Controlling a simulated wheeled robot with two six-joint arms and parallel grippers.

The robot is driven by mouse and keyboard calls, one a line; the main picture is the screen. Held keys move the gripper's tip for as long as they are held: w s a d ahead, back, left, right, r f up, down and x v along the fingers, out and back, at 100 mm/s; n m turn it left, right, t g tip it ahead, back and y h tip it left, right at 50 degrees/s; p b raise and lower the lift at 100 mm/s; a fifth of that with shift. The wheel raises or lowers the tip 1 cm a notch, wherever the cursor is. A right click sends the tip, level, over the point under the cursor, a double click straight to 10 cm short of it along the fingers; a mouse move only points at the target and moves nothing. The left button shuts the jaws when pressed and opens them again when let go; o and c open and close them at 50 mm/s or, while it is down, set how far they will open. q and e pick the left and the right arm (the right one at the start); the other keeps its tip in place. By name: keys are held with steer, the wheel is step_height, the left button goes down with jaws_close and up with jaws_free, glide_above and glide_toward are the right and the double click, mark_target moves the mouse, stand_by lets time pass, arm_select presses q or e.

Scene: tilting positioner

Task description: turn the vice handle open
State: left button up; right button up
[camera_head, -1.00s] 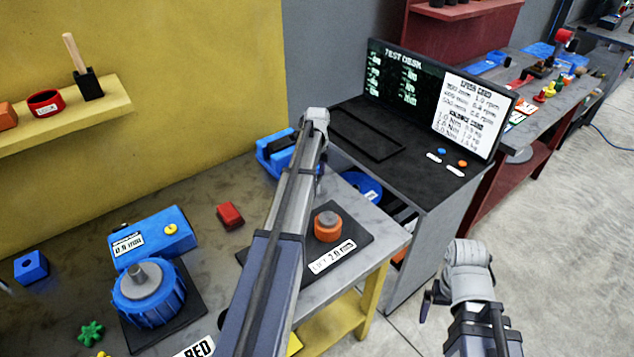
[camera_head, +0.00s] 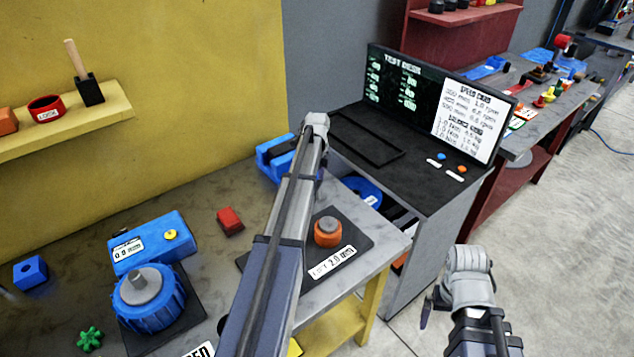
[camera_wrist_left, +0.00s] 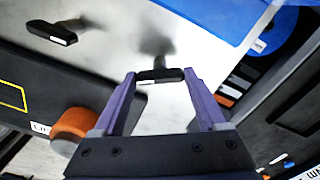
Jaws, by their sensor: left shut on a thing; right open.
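The blue vice (camera_head: 272,160) stands at the back of the grey workbench, partly hidden by my left arm. A blue surface at the top of the left wrist view (camera_wrist_left: 205,14) looks like part of it. My left gripper (camera_wrist_left: 160,80) is shut on a short black bar, the vice handle (camera_wrist_left: 158,75), which lies across between the purple fingertips. In the head view my arm hides the handle, and the left gripper (camera_head: 320,172) shows only in part. My right gripper (camera_head: 430,302) is open and empty, out over the floor to the right of the bench.
An orange knob (camera_head: 327,232) on a black plate and a red block (camera_head: 230,221) are near my left arm. A blue rotary unit (camera_head: 148,298) is at front left. The test desk (camera_head: 400,170) stands close on the right. Open floor (camera_head: 560,260) lies further right.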

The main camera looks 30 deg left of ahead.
arm_select(q)
steer(key=shift+n, duration=0.3)
steer(key=n, duration=0.6)
steer(key=shift+n, duration=0.3)
steer(key=n, duration=0.3)
steer(key=shift+n, duration=0.3)
steer(key=n, duration=1.1)
steer(key=shift+n, duration=0.4)
steer(key=n, duration=0.3)
steer(key=shift+n, duration=2.1)
